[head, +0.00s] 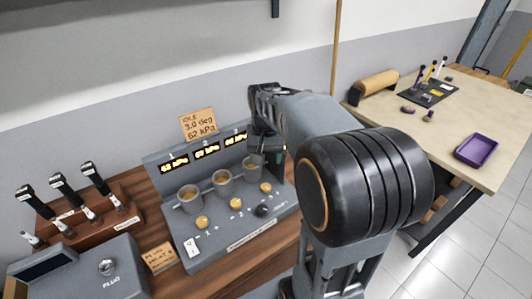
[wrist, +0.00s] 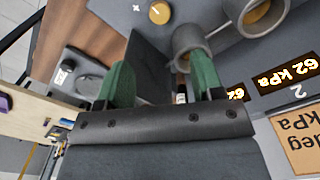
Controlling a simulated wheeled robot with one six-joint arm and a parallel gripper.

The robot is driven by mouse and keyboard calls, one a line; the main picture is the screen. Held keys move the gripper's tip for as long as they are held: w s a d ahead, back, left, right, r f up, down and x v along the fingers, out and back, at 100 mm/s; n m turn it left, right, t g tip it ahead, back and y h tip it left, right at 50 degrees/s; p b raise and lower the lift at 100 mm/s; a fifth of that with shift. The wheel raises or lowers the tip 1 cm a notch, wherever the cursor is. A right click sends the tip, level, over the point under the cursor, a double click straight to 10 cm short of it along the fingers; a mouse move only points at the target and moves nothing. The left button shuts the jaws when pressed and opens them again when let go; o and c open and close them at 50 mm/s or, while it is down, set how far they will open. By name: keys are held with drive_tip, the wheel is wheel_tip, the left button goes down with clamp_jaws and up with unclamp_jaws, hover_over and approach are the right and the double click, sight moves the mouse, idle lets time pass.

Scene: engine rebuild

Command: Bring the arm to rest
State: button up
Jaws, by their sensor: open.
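My arm reaches across the right of the head view. My gripper (head: 266,142) hangs over the right end of a grey console (head: 232,225), close to its right-hand cup (head: 252,170). In the wrist view, the two green fingers of my gripper (wrist: 163,80) stand apart, with nothing seen held between them. Cups with a knob (wrist: 159,12) beside them lie beyond the fingers there. Whether a finger touches the console or a cup cannot be told.
Lit displays (head: 207,152) and a cardboard sign (head: 198,124) top the console. A wooden rack (head: 85,222) with black-handled tools stands left. At right, a pale table (head: 450,132) carries a purple tray (head: 476,150), a dark mat (head: 428,94) and a tan roll (head: 376,85).

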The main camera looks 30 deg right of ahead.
drive_tip(key=shift+r, duration=0.6)
drive_tip(key=s+a+f+n+t, duration=0.1)
drive_tip(key=s+a+n+t, duration=0.3)
drive_tip(key=s+a, duration=0.4)
drive_tip(key=shift+s+f+n, duration=0.3)
drive_tip(key=shift+s+n, duration=0.4)
drive_tip(key=shift+s, duration=0.55)
idle(1.3)
